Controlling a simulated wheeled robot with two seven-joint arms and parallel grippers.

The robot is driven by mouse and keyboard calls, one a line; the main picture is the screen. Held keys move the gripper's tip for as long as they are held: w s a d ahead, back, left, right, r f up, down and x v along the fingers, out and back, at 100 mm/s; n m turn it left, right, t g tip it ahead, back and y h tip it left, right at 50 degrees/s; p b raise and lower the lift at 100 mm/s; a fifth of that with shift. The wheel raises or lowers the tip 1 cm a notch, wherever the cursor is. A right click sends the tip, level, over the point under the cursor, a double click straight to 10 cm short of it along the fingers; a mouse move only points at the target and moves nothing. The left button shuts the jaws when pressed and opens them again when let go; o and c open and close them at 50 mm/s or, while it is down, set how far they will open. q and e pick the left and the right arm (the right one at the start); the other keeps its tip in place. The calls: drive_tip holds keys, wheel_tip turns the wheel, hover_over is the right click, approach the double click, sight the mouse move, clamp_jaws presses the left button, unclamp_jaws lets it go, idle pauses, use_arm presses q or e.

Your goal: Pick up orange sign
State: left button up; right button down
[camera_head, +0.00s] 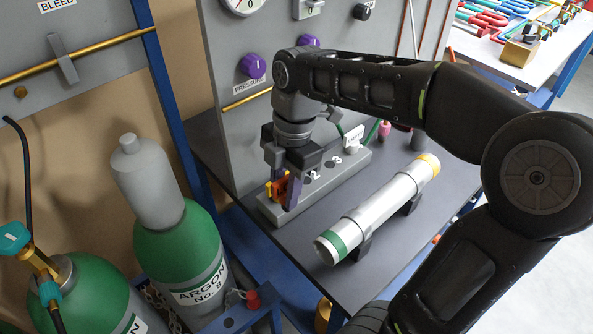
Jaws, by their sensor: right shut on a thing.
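The orange sign (280,188) is small and shows between the fingers of my right gripper (286,196), at the left end of a grey block (268,211) with holes. My right arm comes in from the right and the gripper points down, shut on the sign. The fingers hide much of the sign, and I cannot tell whether it still touches the block. My left gripper is not in view.
A silver tube (380,210) with green and orange end bands lies on stands on the dark table. A white tag (353,139) stands farther along the block. A grey panel (230,110) with purple knobs rises behind. Green argon cylinders (185,250) stand at left.

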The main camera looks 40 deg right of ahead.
drive_tip(key=s+a, duration=0.2)
drive_tip(key=a, duration=0.1)
drive_tip(key=s+a, duration=0.1)
drive_tip(key=a, duration=0.1)
drive_tip(key=shift+s+b, duration=0.15)
drive_tip(key=shift+b, duration=0.2)
drive_tip(key=shift+d, duration=0.15)
